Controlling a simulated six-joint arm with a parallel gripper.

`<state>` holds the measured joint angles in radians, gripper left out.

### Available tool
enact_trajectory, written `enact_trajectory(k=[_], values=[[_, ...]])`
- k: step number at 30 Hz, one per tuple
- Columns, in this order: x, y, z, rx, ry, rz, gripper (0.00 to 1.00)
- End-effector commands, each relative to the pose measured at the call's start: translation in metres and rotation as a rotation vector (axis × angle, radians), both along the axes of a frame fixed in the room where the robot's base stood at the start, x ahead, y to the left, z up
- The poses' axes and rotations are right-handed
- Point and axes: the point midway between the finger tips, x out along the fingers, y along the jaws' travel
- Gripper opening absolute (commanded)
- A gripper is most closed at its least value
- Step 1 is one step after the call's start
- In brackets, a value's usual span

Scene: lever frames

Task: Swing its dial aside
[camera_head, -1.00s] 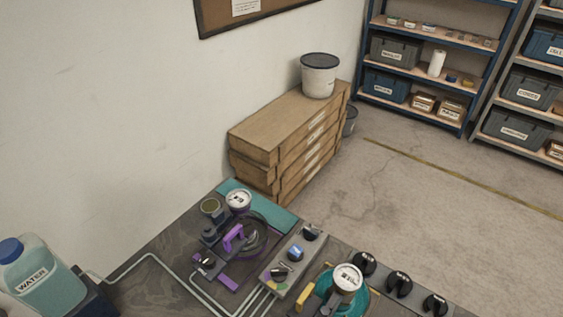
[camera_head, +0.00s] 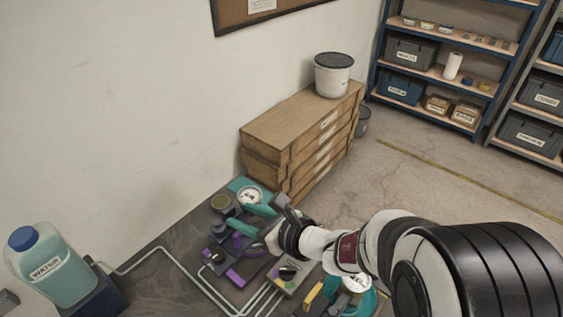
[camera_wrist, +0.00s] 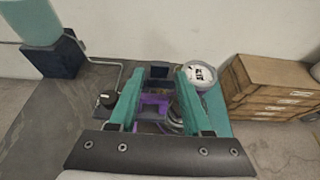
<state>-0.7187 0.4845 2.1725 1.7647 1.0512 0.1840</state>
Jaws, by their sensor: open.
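A round white-faced dial (camera_head: 250,195) stands at the back of the panel, beside a teal plate. In the wrist view the dial (camera_wrist: 200,74) is just right of my right finger's tip. A purple lever part (camera_wrist: 155,103) shows between my fingers in the wrist view, and some purple (camera_head: 236,276) shows in the head view. My gripper (camera_head: 262,205) has teal fingers and is open over the purple assembly; in the wrist view (camera_wrist: 159,78) the fingers are apart with nothing held. My arm hides part of the panel. I cannot tell whether a finger touches the dial.
A second white gauge (camera_head: 356,284) on a teal base and a yellow handle (camera_head: 313,295) are near my forearm. A black knob (camera_head: 287,272) is on a grey block. A water jug (camera_head: 52,268) stands at left. Wooden crates (camera_head: 262,158) stand behind the panel.

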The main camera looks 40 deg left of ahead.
Motion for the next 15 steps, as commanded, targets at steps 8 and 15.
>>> enact_trajectory(k=[8, 15], values=[[0.0, 0.049, -0.021, 0.0, -0.001, 0.001, 0.49], [0.0, 0.06, -0.024, 0.0, 0.0, -0.001, 0.49]])
